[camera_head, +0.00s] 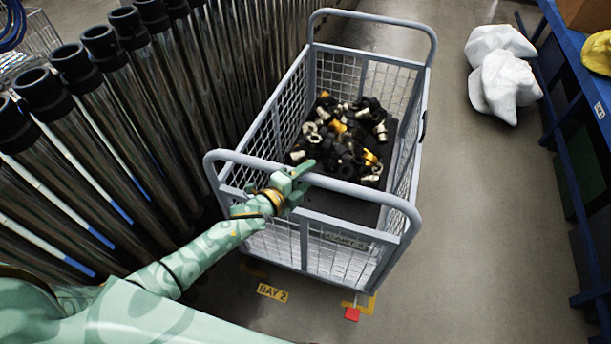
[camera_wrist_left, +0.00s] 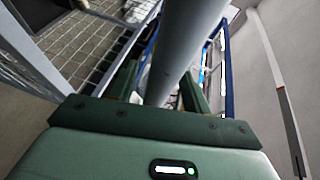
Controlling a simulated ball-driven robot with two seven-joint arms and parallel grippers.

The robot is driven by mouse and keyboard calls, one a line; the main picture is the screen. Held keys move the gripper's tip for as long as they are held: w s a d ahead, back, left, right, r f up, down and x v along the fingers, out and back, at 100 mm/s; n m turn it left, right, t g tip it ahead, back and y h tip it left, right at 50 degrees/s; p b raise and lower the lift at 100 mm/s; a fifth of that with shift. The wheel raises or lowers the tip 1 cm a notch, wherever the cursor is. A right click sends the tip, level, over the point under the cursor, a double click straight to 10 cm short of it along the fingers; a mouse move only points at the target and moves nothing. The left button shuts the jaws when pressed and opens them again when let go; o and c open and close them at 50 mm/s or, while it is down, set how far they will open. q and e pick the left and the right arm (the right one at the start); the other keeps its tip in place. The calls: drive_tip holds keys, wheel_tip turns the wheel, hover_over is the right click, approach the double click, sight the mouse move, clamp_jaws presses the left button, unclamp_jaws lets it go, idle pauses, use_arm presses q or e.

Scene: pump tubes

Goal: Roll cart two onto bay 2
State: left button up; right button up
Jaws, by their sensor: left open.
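The cart (camera_head: 305,222) is a grey mesh-sided trolley with a raised bar at each end. A small plate (camera_head: 346,241) on its near end has faint lettering. My left gripper (camera_head: 298,177) is at the near handle bar (camera_head: 345,186), jaws open. In the left wrist view the bar (camera_wrist_left: 185,45) runs between the two fingers. The yellow "BAY 2" floor label (camera_head: 272,292) lies just in front of the cart's near end. A yellow corner mark (camera_head: 365,303) shows by the near right corner, beside a red part (camera_head: 352,314). The rest of the bay is hidden under the cart. My right gripper is out of view.
Black, orange and pale fittings (camera_head: 345,140) lie in the cart. Capped steel tubes (camera_head: 130,110) stand close along its left side. White sacks (camera_head: 503,75) lie on the floor at upper right, beside a blue bench (camera_head: 578,70). The floor right of the cart is clear.

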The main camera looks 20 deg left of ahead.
use_arm(q)
clamp_jaws()
drive_tip(key=shift+w+r, duration=0.15)
drive_tip(key=shift+w, duration=0.55)
unclamp_jaws()
drive_tip(key=shift+w, duration=0.1)
drive_tip(key=shift+s, duration=0.2)
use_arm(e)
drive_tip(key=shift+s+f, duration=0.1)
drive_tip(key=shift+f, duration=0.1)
use_arm(q)
drive_tip(key=p+v, duration=0.1)
drive_tip(key=v, duration=1.5)
drive_tip(key=shift+p, duration=0.35)
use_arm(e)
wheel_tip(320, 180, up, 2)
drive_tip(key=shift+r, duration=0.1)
